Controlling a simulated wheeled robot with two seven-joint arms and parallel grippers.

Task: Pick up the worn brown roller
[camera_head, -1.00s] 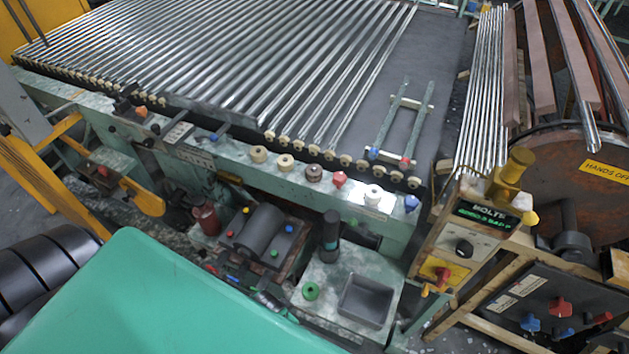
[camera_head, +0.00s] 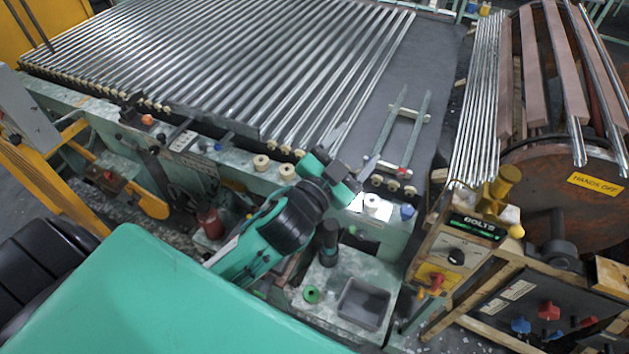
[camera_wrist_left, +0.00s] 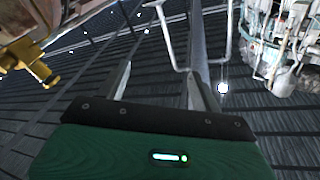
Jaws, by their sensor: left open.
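The worn brown roller does not show now; my left gripper covers the stretch of ledge where it stood. Two cream rollers (camera_head: 261,162) (camera_head: 287,171) stand on the green ledge left of my gripper, and a white roller (camera_head: 371,203) stands to its right. My left gripper (camera_head: 354,150) is above the ledge, its fingers pointing toward the tubes. It is open, and the wrist view shows its two fingers (camera_wrist_left: 165,80) apart with no roller between them. My right gripper is out of view.
The conveyor of glass tubes (camera_head: 250,60) lies just beyond the ledge. A small ladder-like frame (camera_head: 407,115) lies on its dark bed. A control box with a BOLTS display (camera_head: 475,228) stands at the right, beside a large drum (camera_head: 560,200). A grey tray (camera_head: 362,304) is below.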

